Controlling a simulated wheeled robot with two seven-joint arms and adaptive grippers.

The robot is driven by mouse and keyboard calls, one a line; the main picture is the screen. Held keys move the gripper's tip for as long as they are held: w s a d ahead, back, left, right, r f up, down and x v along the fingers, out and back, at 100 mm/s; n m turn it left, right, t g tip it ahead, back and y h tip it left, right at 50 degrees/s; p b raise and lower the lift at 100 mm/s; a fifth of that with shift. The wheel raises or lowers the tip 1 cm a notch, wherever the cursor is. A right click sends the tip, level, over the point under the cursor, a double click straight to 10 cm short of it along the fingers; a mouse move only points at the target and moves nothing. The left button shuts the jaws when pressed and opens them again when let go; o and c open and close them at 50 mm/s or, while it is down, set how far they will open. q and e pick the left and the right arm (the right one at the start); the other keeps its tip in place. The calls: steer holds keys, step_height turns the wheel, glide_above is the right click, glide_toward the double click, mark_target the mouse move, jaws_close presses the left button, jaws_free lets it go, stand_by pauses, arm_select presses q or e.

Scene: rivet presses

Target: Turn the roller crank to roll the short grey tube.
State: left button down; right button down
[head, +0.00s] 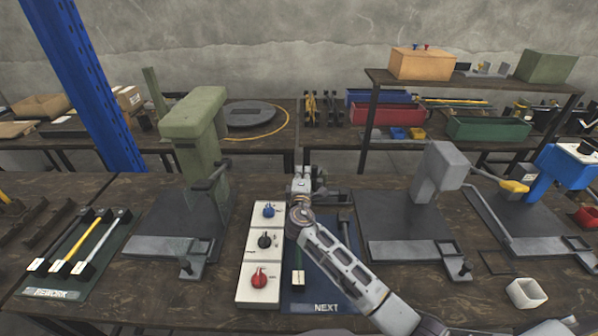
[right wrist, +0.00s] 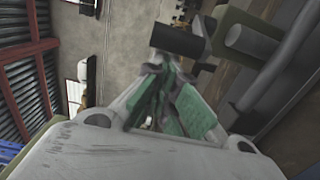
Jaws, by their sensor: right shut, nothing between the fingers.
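My right gripper (head: 303,183) is above the far end of the blue NEXT mat (head: 318,296). In the right wrist view its green-padded fingers (right wrist: 160,92) are closed together with nothing between them. A black cylindrical grip (right wrist: 180,40) shows just beyond the fingertips, apart from them as far as I can tell. A thick grey cylinder (right wrist: 246,40) is to its right. A dark crank-like handle (head: 210,178) is on the green press (head: 197,125), left of my gripper. I cannot tell which part is the roller crank, nor pick out the short grey tube surely. My left gripper is out of view.
A white panel with blue, black and red knobs (head: 262,258) lies left of my right arm. A grey press (head: 436,172) and a blue press (head: 562,166) stand to the right. The REWORK mat (head: 50,292) holds several tagged rods.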

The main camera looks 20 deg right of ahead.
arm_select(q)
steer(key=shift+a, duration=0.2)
arm_select(e)
steer(key=shift+s, duration=0.1)
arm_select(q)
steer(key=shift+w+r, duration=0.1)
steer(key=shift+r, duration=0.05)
arm_select(e)
steer(key=shift+d+r+y, duration=0.1)
steer(key=shift+y, duration=0.2)
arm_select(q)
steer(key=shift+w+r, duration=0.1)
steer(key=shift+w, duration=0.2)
arm_select(e)
steer(key=shift+s+d+n, duration=0.1)
steer(key=shift+s+n, duration=0.05)
steer(key=shift+n, duration=0.15)
arm_select(q)
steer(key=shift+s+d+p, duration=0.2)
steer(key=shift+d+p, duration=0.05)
steer(key=shift+p, duration=0.05)
arm_select(e)
steer(key=shift+s+d+y, duration=0.1)
steer(key=shift+s+y, duration=0.05)
steer(key=shift+y, duration=0.25)
